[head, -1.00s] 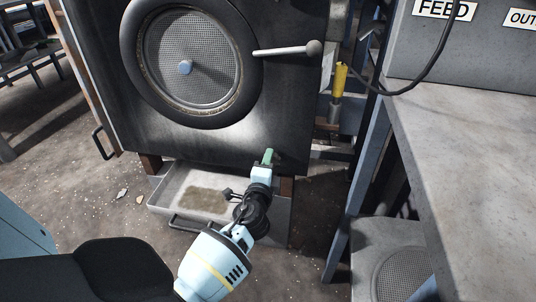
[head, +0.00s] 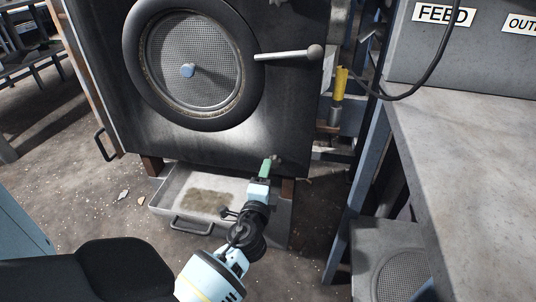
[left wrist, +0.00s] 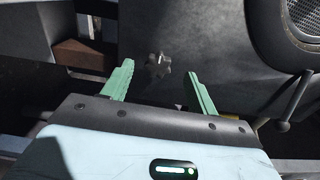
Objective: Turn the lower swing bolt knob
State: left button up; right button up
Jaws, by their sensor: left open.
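The lower swing bolt knob (left wrist: 158,66) is a dark, lobed knob on the dark front panel of the screen. In the left wrist view it sits between and just beyond the two green fingers of my left gripper (left wrist: 153,84), which are apart and empty. In the head view the knob (head: 278,159) shows small near the panel's lower right corner, partly hidden by my left gripper (head: 268,167). The fingers are close to the knob; I cannot tell whether they touch it. My right gripper is not in view.
A round mesh port (head: 192,68) with a dark ring is above, with a grey lever handle (head: 288,53) at its right. A metal tray (head: 165,190) sits below the panel. A grey bench (head: 470,150) and a blue post stand to the right.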

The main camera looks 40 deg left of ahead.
pick_arm(q)
jog(key=v, duration=0.2)
jog(key=shift+s+d, duration=0.2)
jog(key=shift+s, duration=0.15)
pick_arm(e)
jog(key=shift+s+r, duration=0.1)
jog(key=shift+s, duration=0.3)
